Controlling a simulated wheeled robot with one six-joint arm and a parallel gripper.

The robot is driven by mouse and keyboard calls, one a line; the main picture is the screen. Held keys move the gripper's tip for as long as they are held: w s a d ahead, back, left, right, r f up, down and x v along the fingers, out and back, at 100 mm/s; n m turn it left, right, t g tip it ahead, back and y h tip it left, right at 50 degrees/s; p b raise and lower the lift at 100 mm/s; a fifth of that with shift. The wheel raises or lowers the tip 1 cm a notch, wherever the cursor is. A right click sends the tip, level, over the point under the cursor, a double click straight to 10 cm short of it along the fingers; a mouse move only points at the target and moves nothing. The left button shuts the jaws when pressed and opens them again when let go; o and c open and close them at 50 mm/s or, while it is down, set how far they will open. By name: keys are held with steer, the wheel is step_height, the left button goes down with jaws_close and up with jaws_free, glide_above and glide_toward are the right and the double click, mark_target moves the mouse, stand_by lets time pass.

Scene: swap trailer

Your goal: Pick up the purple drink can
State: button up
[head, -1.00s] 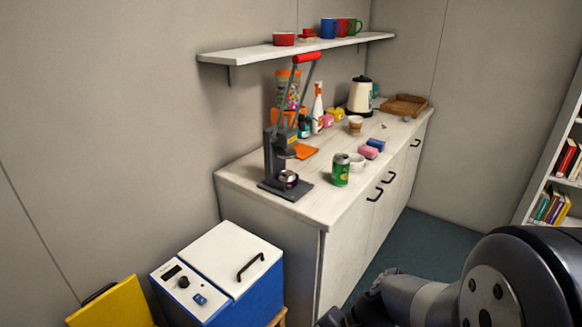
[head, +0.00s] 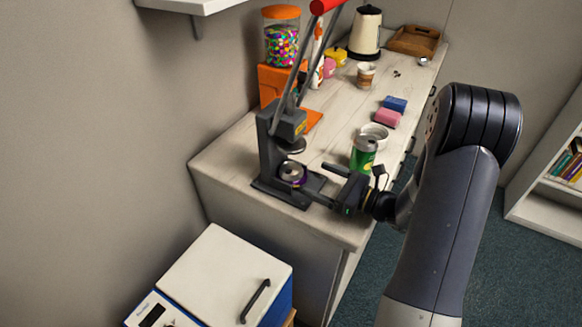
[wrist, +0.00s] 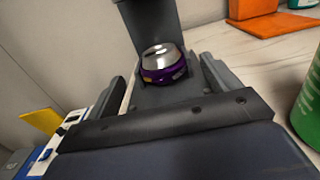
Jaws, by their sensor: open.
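The purple drink can (head: 292,174) is short and squashed, with a silver top. It stands on the base plate of a dark grey can press (head: 268,160) near the front of the counter. In the wrist view the can (wrist: 163,64) shows just ahead of my fingers, roughly centred between them. My gripper (head: 322,183) is open and empty, reaching in low from the right. In the wrist view its two fingers (wrist: 168,78) flank the line to the can. I cannot tell whether the tips reach past its near side.
The press's red-tipped lever (head: 325,6) rises overhead.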

mark_target(301, 172)
steer(key=p+x, duration=0.1)
steer(key=x, duration=0.8)
steer(key=shift+a, duration=0.1)
steer(key=shift+c, duration=0.4)
steer(key=c, duration=1)
